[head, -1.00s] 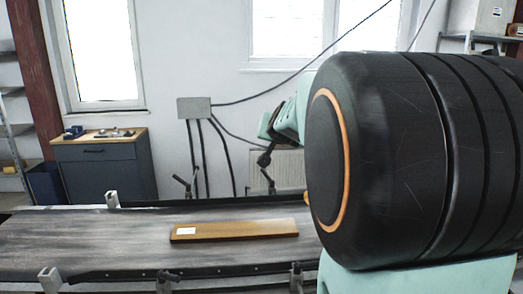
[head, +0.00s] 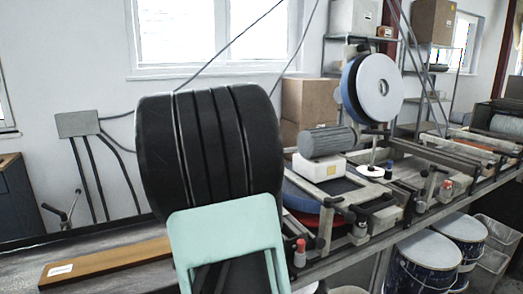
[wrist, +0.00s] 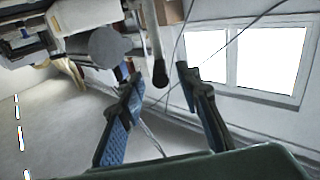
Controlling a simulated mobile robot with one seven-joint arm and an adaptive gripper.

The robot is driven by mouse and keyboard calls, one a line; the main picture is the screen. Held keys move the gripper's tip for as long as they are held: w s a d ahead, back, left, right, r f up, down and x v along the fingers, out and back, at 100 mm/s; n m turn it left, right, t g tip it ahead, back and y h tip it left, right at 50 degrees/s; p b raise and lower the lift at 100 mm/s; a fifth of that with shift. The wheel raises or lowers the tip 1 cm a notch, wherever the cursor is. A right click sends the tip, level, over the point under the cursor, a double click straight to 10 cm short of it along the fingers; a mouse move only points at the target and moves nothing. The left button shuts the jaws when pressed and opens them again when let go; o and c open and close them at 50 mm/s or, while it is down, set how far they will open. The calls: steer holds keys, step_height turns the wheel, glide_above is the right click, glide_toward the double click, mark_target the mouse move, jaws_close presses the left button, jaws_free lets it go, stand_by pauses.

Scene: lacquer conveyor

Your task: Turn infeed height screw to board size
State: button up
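My gripper (wrist: 160,77) is open in the wrist view, its two blue-padded fingers spread with nothing held. In the head view my arm hides the gripper and part of the machine's infeed end. The brown board (head: 105,262) with a white label lies flat on the conveyor belt (head: 25,270), left of my arm. Red-capped posts (head: 300,252) stand along the machine's near side; I cannot tell which part is the screw.
The machine's grey motor (head: 327,141) and a large white-faced disc (head: 379,87) stand right of my arm. Blue drums (head: 428,265) stand under the machine frame. A wall box (head: 77,124) with hanging cables is at the left. Shelves with boxes stand behind.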

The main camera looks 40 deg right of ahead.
steer(key=x, duration=1)
steer(key=shift+p, duration=0.3)
steer(key=shift+c, duration=0.4)
jaws_close()
